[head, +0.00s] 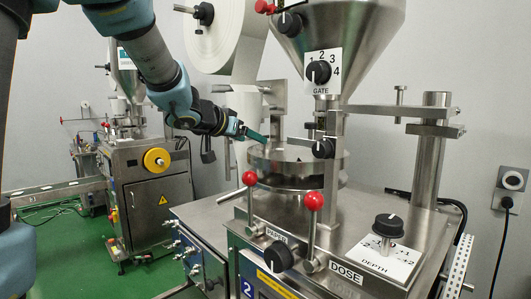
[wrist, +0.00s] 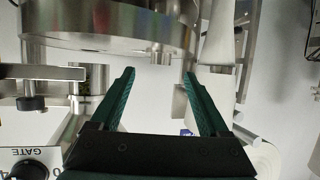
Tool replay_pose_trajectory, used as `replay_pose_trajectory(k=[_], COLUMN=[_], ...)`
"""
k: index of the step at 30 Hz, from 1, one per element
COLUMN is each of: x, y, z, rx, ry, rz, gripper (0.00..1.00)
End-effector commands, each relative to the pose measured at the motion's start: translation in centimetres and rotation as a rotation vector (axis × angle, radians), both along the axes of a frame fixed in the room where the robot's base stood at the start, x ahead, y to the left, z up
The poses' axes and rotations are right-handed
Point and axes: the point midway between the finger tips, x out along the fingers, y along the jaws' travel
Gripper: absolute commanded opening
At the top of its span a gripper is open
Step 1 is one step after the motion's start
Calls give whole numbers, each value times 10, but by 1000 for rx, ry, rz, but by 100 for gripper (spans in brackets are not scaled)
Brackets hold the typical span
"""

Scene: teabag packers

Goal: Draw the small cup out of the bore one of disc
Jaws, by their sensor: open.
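The round steel disc (head: 272,164) sits under the hopper in the head view, and its curved rim shows across the top of the wrist view (wrist: 90,42). Small metal cylinders (wrist: 160,57) stick out at the rim, just beyond and between my fingertips; one may be the small cup, but I cannot tell for sure. The bores are not clearly seen. My gripper (head: 264,138) is at the disc's left edge in the head view. In the wrist view its two teal fingers (wrist: 158,73) are apart with nothing between them.
The hopper (head: 330,35) with its GATE knob (head: 318,72) stands over the disc. Red-knobbed levers (head: 313,201) rise in front, with the DEPTH dial (head: 388,225) at right. A white paper roll (head: 225,35) hangs behind my arm. A second machine (head: 145,175) stands at left.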

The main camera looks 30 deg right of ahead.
Motion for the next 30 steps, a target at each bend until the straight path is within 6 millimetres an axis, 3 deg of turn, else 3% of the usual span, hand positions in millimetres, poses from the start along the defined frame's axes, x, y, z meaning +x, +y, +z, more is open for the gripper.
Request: replay_pose_trajectory(k=[18,28,30], x=[31,34,34], y=[-52,-57,-57], z=[-22,-25,-25], rx=[2,0,0], ry=[-1,-2,-2], rz=[2,1,1], gripper=[79,79,71])
